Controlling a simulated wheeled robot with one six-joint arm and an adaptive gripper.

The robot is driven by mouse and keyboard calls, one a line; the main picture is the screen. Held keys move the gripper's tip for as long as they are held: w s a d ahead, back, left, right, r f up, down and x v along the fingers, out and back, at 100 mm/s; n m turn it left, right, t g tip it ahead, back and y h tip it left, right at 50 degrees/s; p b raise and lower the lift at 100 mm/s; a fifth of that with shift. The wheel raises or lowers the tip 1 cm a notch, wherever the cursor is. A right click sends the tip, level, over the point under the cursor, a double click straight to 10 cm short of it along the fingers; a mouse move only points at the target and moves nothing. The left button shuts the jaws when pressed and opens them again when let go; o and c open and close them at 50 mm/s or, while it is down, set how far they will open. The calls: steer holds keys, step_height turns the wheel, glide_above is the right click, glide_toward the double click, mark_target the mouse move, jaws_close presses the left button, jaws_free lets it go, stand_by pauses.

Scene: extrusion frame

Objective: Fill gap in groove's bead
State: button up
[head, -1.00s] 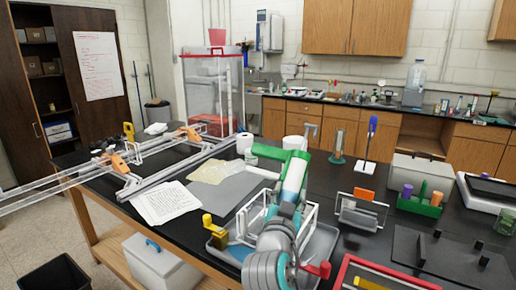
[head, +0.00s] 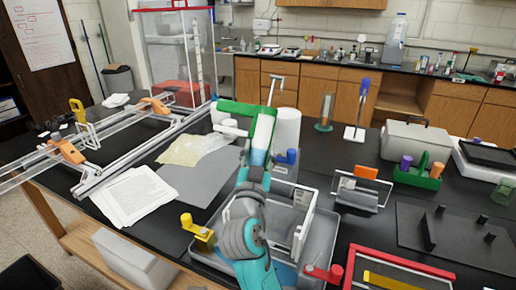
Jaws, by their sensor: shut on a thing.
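My arm rises from the bottom middle of the head view, over a grey tray (head: 213,262) holding a pale open frame (head: 305,228). Its far end shows green, white and teal parts. I cannot make out fingertips or what lies between them. A slim grey piece (head: 273,92) stands above the green part, and I cannot tell whether it belongs to my gripper. A yellow clamp (head: 197,231) is at the tray's left and a red clamp (head: 324,273) at its right front. No groove, bead or gap in it can be made out; my arm hides part of the tray.
Long metal rails with orange clamps (head: 66,151) lie at the left, beside papers (head: 132,194) and a grey sheet (head: 200,183). A white cylinder (head: 288,127) stands behind my arm. A red-edged frame (head: 349,266), black plate (head: 460,240) and green rack (head: 418,178) occupy the right.

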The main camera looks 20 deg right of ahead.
steer(key=shift+s+f, duration=0.1)
steer(key=shift+f, duration=2.45)
steer(key=s+d, duration=0.7)
steer(key=shift+s+d, duration=0.15)
steer(key=shift+d, duration=0.05)
stand_by(0.8)
steer(key=shift+s+d, duration=0.15)
stand_by(0.5)
steer(key=shift+r, duration=0.2)
step_height(320, 180, up, 9)
steer(key=shift+f, duration=0.15)
stand_by(1.1)
